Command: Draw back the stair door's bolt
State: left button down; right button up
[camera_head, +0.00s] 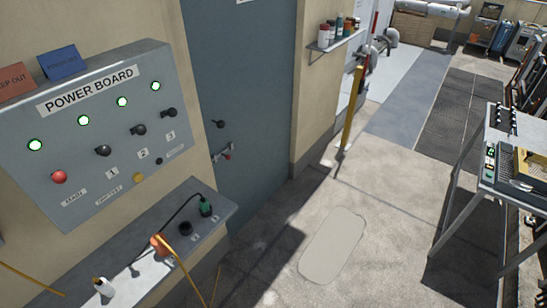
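The stair door (242,80) is a dark blue-grey door, standing shut in the wall just left of the picture's middle. A dark knob (219,124) is on the door a little above the bolt. Neither of my grippers shows in the head view.
A grey power board (90,130) with green lights and knobs hangs left of the door. Below it, a grey ledge (165,255) carries plugs and cables. A small bottle shelf (338,42) and yellow post (351,108) stand right of the door. The floor before the door is clear.

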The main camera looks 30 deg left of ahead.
aim_at(227, 156)
jog(key=z, duration=0.15)
jog(key=i, duration=1.3)
jog(key=u, duration=1.05)
jog(key=i, duration=0.3)
jog(key=u, duration=0.35)
